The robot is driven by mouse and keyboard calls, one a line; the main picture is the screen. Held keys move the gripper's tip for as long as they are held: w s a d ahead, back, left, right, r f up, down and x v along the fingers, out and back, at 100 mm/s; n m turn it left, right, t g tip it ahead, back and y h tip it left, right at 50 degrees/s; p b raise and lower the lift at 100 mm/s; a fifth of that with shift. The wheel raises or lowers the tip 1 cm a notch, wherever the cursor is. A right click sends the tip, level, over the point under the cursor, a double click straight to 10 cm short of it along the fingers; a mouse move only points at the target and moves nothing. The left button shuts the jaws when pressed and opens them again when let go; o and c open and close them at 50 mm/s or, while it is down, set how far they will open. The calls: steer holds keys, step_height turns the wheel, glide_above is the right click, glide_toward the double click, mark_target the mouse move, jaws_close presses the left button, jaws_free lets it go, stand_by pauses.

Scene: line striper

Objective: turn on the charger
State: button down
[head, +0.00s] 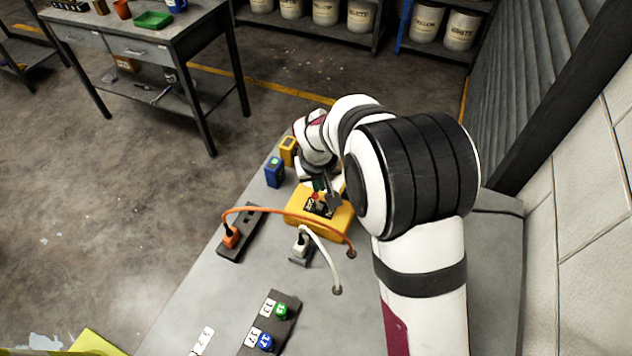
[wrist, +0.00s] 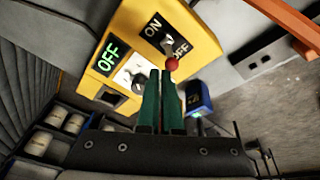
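The charger is a yellow box (head: 331,226) on the grey bench. It also shows in the wrist view (wrist: 128,38), with green "OFF" lettering on a dark display (wrist: 110,56). A dark plate marked ON and OFF (wrist: 160,36) is beside the display. A red ball knob (wrist: 172,64) shows near the OFF word; its stem is hard to see. My gripper (wrist: 161,76) has green fingers side by side with only a thin gap, nothing visible between them. The fingertips are close to the red knob; I cannot tell whether they touch it. My wrist hides part of the charger in the head view.
A blue block (head: 274,172) and a small yellow block (head: 288,150) stand beyond the charger. An orange cable (head: 285,212) runs from a dark power strip (head: 240,231). A white plug (head: 301,243) and cable are in front. A numbered dark strip (head: 272,318) lies nearer.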

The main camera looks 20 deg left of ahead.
steer(key=shift+s+d+f, duration=0.1)
steer(key=shift+d+f, duration=0.05)
steer(key=shift+d, duration=0.95)
steer(key=shift+a+f, duration=0.35)
steer(key=shift+a, duration=0.35)
steer(key=shift+a+r, duration=0.1)
steer(key=w+r, duration=0.2)
steer(key=w, duration=0.1)
steer(key=shift+w+a+r, duration=0.1)
steer(key=shift+a, duration=0.25)
steer(key=s+d+r, duration=0.2)
steer(key=d+r, duration=0.2)
steer(key=d, duration=0.3)
steer(key=shift+s+r, duration=0.3)
steer(key=shift+r, duration=0.05)
